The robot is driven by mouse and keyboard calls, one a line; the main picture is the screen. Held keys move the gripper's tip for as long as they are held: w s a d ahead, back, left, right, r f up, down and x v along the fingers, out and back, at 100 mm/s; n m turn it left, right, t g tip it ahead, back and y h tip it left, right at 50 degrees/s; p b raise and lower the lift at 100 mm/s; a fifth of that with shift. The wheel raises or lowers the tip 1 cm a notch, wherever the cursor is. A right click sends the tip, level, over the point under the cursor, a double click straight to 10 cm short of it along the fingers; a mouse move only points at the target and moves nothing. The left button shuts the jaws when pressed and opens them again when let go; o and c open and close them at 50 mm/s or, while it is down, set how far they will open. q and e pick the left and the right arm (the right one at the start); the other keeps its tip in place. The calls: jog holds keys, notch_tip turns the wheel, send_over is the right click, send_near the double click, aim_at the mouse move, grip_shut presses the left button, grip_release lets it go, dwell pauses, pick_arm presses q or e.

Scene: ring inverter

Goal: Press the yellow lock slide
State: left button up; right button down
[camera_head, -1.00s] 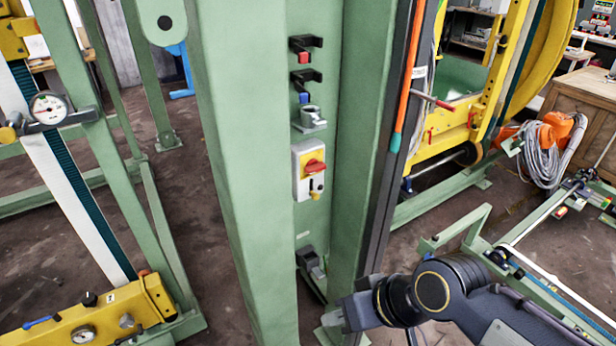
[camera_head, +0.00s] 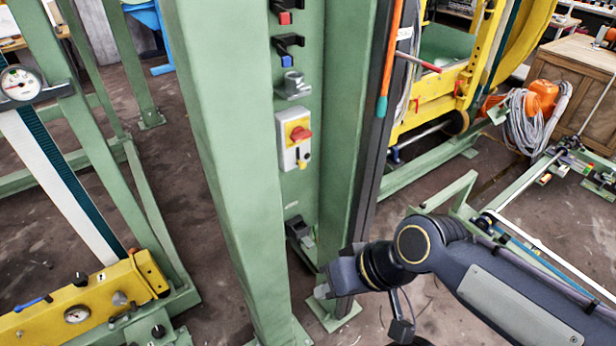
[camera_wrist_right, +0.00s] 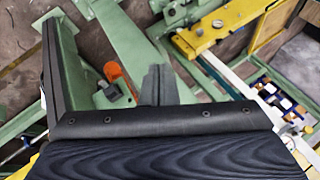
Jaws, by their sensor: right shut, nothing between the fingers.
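A grey switch box (camera_head: 293,141) is mounted on the green column, with a red rotary knob (camera_head: 301,133) on a yellow plate. Below the knob is the small yellow lock slide (camera_head: 301,165), with a dark part at its top. My right gripper (camera_head: 324,291) is low at the column's right side, well below the box and apart from it. Its shut, empty fingers (camera_wrist_right: 160,85) show in the right wrist view, where the switch box does not show. My left gripper is not in view.
The green column's front flange (camera_head: 228,170) stands left of the box, and another green flange (camera_head: 345,150) stands right of it. Hooks with red and blue parts (camera_head: 288,52) and a grey holder (camera_head: 293,85) are above the box. A black foot-level device (camera_head: 300,235) is below.

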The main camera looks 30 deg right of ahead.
jog(key=w+a+f+m+y+b, duration=0.55)
jog(key=w+m+y+b, duration=0.35)
jog(key=y+b, duration=0.35)
jog(key=w+d+f+m+t+h+b, duration=0.3)
jog(key=d+m+t+h, duration=0.1)
jog(key=d+m+t, duration=0.2)
jog(key=w+d+f+m+t+h+b, duration=0.3)
jog(key=w+d+m+t+h, duration=0.1)
jog(key=d+m+t, duration=0.2)
jog(key=w+d+f+m+t+h+b, duration=0.3)
jog(key=d+m+t+h, duration=0.1)
jog(key=d+m+t, duration=0.3)
jog(key=shift+w+d+m+b, duration=0.35)
jog(key=shift+d+m, duration=0.25)
jog(key=shift+d, duration=0.65)
jog(key=shift+r, duration=0.1)
send_near(299, 163)
jog(key=w+f, duration=0.2)
jog(key=w, duration=0.2)
jog(key=shift+w+a+r, duration=0.15)
jog(key=shift+r, duration=0.8)
jog(key=shift+w+a+r, duration=0.15)
jog(key=shift+r, duration=0.8)
